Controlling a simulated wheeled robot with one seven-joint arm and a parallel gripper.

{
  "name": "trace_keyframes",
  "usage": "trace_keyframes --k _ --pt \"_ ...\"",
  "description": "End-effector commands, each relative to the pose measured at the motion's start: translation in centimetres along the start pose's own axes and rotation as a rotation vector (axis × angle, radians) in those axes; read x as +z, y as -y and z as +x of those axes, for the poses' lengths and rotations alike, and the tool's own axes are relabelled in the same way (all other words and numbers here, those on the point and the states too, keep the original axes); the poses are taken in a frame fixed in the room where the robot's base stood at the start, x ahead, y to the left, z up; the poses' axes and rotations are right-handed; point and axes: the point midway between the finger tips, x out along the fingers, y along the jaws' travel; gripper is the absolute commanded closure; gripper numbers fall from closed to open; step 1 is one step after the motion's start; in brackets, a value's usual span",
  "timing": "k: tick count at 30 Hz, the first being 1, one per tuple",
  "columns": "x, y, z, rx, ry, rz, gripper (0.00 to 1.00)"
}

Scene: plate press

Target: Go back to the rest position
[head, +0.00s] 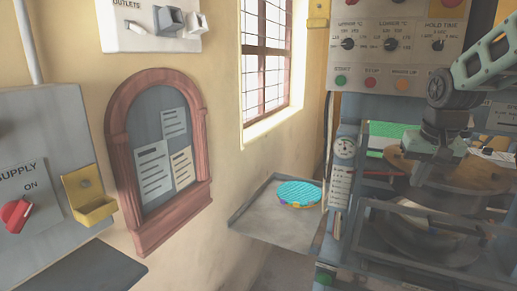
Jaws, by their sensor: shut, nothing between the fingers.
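My arm reaches in from the right edge of the head view, in front of the press (398,60). My gripper (433,152) points down over the front of the press, above its round brown plate (475,172). Its fingers are small and hard to make out; they look shut with nothing held. A cyan ribbed disc (300,191) with coloured bits under its rim lies on the grey side tray (262,222), left of the press and well apart from my gripper.
Dark metal bars (420,213) cross the press front below my gripper. The left wall holds a supply box with a red knob (15,215), a yellow holder (92,203) and a framed notice board (160,150).

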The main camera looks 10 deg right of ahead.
Motion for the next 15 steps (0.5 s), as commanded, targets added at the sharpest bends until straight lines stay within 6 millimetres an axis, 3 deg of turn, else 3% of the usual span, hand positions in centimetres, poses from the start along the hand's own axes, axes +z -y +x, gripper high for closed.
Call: trace_keyframes --k 1,6,12,15 --pt "1.7 2.6 0.1 -0.021 0.015 -0.065 1.00" --pt "8.2 9.5 0.4 -0.081 0.069 -0.272 1.00" --pt "17.7 15.2 0.2 -0.135 0.135 -0.535 1.00" --pt "22.9 16.7 0.1 -0.153 0.165 -0.675 1.00"
